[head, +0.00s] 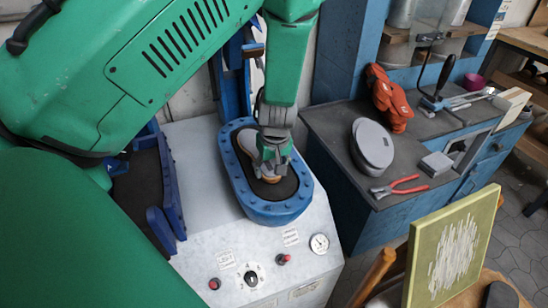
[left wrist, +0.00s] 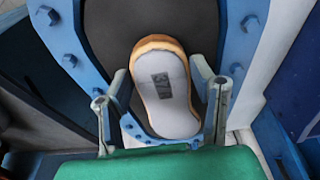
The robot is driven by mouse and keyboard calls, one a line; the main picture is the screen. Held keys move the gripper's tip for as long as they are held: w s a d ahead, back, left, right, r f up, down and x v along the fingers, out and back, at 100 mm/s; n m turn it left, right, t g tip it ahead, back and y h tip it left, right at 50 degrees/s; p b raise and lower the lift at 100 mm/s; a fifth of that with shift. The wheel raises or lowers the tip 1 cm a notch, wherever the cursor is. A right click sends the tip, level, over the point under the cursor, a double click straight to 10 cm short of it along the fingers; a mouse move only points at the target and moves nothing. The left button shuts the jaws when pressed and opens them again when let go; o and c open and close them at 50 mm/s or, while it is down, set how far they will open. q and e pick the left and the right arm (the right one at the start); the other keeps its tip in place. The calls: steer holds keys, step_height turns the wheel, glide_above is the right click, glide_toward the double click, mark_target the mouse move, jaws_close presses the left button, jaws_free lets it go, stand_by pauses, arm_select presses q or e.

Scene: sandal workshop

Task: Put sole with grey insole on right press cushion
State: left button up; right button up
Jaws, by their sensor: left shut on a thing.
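The sole with the grey insole (left wrist: 165,98) has a pale grey face with a dark label and a tan edge. My left gripper (head: 270,160) is shut on it, one finger at each side in the left wrist view (left wrist: 164,112). The gripper and sole are over the right press cushion (head: 285,192), a dark pad inside a blue bolted rim. A tan bit of the sole (head: 271,179) shows below the fingers. I cannot tell whether the sole touches the pad. My right gripper is not in view.
The left press cushion (head: 140,185) is partly hidden by my arm. The press front has knobs and a gauge (head: 319,243). The bench at right holds a grey rounded piece (head: 373,145), red pliers (head: 400,187), a grey block (head: 435,164) and an orange-red item (head: 388,97).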

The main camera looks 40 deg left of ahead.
arm_select(q)
steer(key=shift+a, duration=0.1)
steer(key=shift+d, duration=0.4)
steer(key=shift+a+f, duration=0.25)
steer(key=shift+a, duration=0.05)
steer(key=o, duration=1.2)
steer(key=shift+c, duration=0.2)
steer(key=shift+d+r, duration=0.1)
steer(key=shift+d, duration=0.1)
